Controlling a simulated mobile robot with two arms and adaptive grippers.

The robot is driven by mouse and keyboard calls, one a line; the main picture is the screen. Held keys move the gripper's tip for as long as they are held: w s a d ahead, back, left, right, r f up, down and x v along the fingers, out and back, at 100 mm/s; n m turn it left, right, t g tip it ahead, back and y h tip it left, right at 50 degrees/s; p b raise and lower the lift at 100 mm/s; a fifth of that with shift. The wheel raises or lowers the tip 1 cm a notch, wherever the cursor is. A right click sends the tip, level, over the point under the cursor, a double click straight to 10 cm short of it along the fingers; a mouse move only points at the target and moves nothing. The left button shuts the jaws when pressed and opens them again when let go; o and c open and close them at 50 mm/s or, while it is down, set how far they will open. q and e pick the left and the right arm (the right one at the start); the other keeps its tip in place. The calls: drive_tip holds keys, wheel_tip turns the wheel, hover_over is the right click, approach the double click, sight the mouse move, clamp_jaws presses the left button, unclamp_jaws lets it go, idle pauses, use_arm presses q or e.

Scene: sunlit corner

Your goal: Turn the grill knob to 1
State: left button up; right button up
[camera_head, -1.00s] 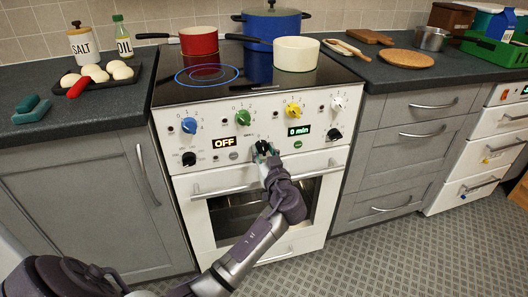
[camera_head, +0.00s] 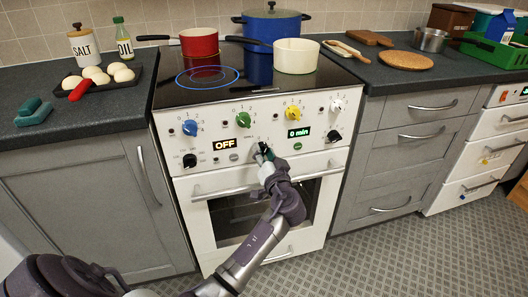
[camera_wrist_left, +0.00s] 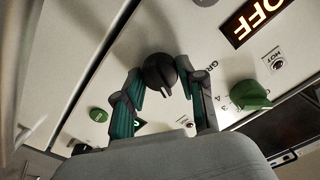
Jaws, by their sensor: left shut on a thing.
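The grill knob (camera_wrist_left: 160,72) is a round black knob low in the middle of the white stove front (camera_head: 215,178). In the left wrist view it sits between my two green-padded fingers, with part of the "GR" lettering beside it and a pale pointer mark on it. My left gripper (camera_head: 265,153) is shut on the knob; its fingers (camera_wrist_left: 160,78) also show in the left wrist view. In the head view the gripper hides most of the knob. I cannot read the number it points to. The display (camera_head: 226,144) reads OFF. My right gripper is not in view.
Blue (camera_head: 189,127), green (camera_head: 243,119), yellow (camera_head: 293,113) and white (camera_head: 336,105) knobs are above. Black knobs (camera_head: 190,160) (camera_head: 335,136) sit at either side. The oven handle (camera_head: 225,193) runs below. A red pot (camera_head: 199,42) and a cream pot (camera_head: 296,56) stand on the hob.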

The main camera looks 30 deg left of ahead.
use_arm(q)
drive_tip(key=shift+m+p, duration=0.55)
drive_tip(key=shift+m, duration=1.25)
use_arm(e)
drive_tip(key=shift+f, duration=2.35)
use_arm(q)
drive_tip(key=shift+f, duration=0.1)
drive_tip(key=o, duration=1.1)
drive_tip(key=shift+o, duration=0.2)
drive_tip(key=shift+d, duration=0.15)
drive_tip(key=v, duration=1.2)
